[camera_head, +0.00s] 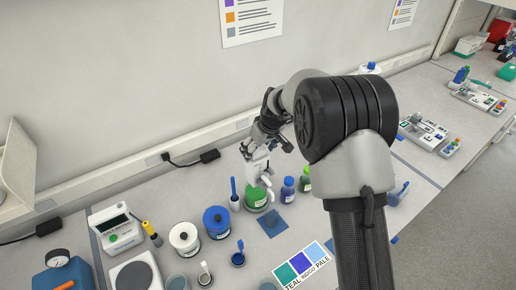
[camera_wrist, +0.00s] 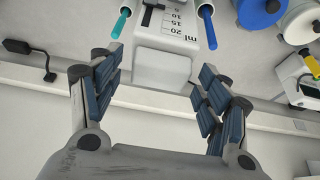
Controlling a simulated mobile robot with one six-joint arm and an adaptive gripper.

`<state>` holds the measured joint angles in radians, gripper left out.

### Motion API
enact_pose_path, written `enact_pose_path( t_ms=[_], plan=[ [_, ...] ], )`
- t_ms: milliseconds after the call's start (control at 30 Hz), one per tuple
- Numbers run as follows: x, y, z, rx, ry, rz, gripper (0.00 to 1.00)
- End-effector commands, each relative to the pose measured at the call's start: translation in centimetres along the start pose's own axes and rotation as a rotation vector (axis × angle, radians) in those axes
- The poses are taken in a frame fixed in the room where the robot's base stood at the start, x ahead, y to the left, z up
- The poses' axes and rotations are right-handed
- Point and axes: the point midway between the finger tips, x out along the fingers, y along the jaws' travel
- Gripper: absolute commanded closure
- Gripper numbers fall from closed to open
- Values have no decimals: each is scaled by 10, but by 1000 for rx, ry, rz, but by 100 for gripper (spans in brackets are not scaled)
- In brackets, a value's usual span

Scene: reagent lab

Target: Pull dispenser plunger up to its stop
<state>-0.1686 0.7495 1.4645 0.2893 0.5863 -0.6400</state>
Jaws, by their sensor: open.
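The dispenser (camera_head: 257,176) is a white bottle-top unit on a green-labelled bottle (camera_head: 257,197) near the back of the bench. In the wrist view its white body (camera_wrist: 172,40) carries a black slider and a ml scale. The broad white end nearest the camera (camera_wrist: 165,68) appears to be the plunger top. My gripper (camera_head: 266,146) is above the dispenser, pointing down. In the wrist view my gripper (camera_wrist: 160,78) is open, with one finger on each side of the white end and gaps visible on both sides. Most of the bottle is hidden in the wrist view.
A blue-handled tool in a holder (camera_head: 234,196) stands close left. A colour card (camera_head: 304,268) lies in front. The wall is behind.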

Motion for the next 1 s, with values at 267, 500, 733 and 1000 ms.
enact_pose_path(
  t_ms=[267, 500, 733, 1000],
  plan=[
    [2, 0, 0, 0, 0, 0, 30],
    [2, 0, 0, 0, 0, 0, 44],
    [2, 0, 0, 0, 0, 0, 59],
    [2, 0, 0, 0, 0, 0, 77]
  ],
)
